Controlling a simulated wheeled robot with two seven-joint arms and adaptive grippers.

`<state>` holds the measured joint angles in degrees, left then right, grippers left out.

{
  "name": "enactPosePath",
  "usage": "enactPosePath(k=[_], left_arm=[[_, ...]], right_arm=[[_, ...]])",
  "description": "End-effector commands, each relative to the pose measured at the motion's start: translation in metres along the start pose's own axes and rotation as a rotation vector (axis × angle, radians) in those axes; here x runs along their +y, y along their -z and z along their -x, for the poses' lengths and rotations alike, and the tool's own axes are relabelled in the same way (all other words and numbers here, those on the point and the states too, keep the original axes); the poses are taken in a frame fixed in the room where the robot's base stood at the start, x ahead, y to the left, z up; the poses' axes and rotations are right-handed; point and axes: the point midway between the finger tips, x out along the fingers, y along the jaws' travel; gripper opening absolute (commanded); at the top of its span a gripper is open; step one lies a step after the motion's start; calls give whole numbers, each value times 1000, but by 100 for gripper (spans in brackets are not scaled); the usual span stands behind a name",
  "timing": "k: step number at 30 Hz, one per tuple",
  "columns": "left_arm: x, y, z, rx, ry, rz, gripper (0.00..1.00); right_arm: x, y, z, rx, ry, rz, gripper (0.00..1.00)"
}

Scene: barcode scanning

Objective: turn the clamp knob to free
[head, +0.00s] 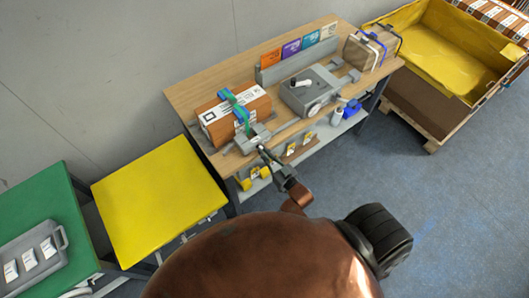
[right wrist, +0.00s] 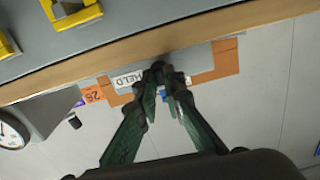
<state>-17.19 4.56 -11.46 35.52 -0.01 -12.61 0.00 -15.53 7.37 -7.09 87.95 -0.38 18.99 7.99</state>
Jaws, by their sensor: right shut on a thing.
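The clamp (head: 253,138) is a grey block at the front edge of the wooden workbench, against the brown carton (head: 236,112) with teal straps. My right gripper (head: 264,152) reaches up to the clamp's front from below. In the right wrist view its dark green fingers (right wrist: 160,76) come together on the small dark clamp knob (right wrist: 158,66). The fingers and the small size hide most of the knob, so its angle cannot be told. A white label reading "HELD" (right wrist: 131,80) shows beside the fingertips. My left gripper is not in view.
A grey device with a round dial (head: 300,92) stands right of the carton on the workbench (head: 190,93). A strapped parcel (head: 364,52) is at the far right end. Yellow (head: 155,205) and green (head: 40,205) tables stand left; a yellow-lined crate (head: 432,48) stands right.

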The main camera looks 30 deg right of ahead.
Motion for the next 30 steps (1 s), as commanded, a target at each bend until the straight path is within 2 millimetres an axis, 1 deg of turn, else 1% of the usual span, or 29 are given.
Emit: enactPosePath(k=[6,19,20,22,23,30], left_arm=[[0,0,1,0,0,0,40],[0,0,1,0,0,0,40],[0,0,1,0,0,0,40],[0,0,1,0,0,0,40],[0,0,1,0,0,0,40],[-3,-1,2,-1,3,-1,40]], right_arm=[[-1,-1,0,-1,1,42,0],[-1,-1,0,-1,1,50,0],[-1,-1,0,-1,1,50,10],[-1,-1,0,-1,1,49,15],[-1,-1,0,-1,1,49,16],[0,0,0,-1,0,48,16]])
